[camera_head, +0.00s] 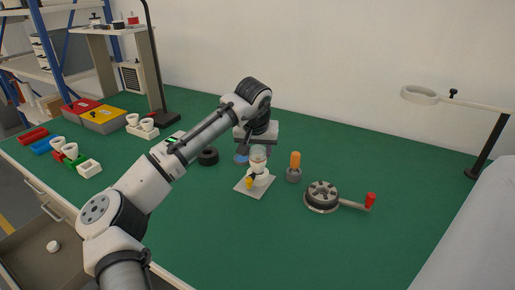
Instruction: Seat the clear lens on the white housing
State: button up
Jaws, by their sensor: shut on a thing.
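The white housing (260,179) stands upright on a pale square plate (246,188) near the middle of the green bench. The clear lens (258,152) is a small see-through dome right above the housing's top. At this size I cannot tell whether it touches the housing or is slightly apart. My gripper (257,147) comes down from above and is shut on the lens. Its fingertips are small and partly hidden by the gripper body.
A yellow piece (249,183) sits at the plate's front. An orange-handled tool (295,162) stands just right, then a grey wheel (322,194) with a red-knobbed crank. A black ring (208,156) lies left. A lamp (420,95) stands far right.

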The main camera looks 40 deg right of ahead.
jog(key=shift+f, duration=0.35)
dwell(0.3)
jog(key=o, duration=1)
jog(key=shift+r, duration=0.1)
jog(key=b+v, duration=0.1)
jog(key=v, duration=1.2)
jog(key=shift+r, duration=0.3)
jog(key=shift+s+a, duration=0.1)
jog(key=shift+a, duration=0.05)
